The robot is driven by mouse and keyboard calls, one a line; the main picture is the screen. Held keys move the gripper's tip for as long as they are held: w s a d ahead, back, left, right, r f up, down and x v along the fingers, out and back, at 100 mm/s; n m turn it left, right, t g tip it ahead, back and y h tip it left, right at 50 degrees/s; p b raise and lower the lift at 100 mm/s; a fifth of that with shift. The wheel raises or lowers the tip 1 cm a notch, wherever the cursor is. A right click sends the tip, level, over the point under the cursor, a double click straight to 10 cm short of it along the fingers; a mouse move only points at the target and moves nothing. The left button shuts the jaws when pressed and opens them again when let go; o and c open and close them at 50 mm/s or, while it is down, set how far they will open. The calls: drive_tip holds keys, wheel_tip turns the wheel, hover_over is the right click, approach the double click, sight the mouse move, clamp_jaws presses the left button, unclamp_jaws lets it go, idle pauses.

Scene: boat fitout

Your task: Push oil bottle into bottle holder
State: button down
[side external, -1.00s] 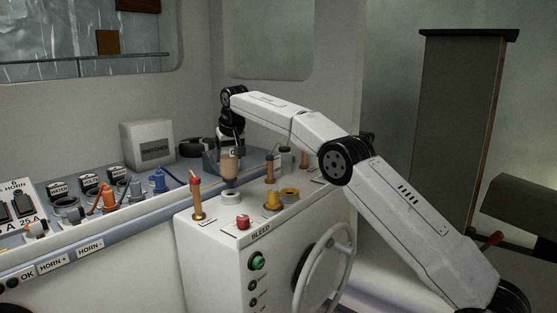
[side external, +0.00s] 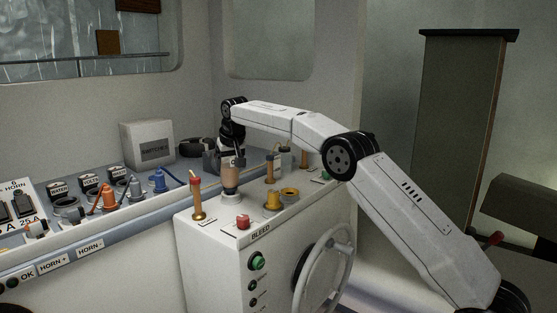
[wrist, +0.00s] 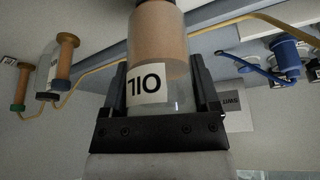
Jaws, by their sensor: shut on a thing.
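The oil bottle (side external: 231,178) is clear with a tan fill and stands upright in the side view. My gripper (side external: 229,158) points down and is shut around the bottle's upper part. In the wrist view my gripper (wrist: 162,95) has a dark finger on each side of the bottle (wrist: 160,45), whose white OIL label (wrist: 147,85) appears upside down. The holder is not clearly visible in the wrist view.
A red-topped brass plunger (side external: 197,200), a red knob (side external: 243,222) and a yellow fitting (side external: 273,200) stand close around the holder. A grey bin (side external: 212,161) is behind the gripper. A handwheel (side external: 325,265) is on the console front.

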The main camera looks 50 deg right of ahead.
drive_tip(key=shift+f, duration=0.3)
idle(0.4)
unclamp_jaws()
drive_tip(key=shift+f, duration=0.1)
drive_tip(key=v, duration=0.8)
idle(0.6)
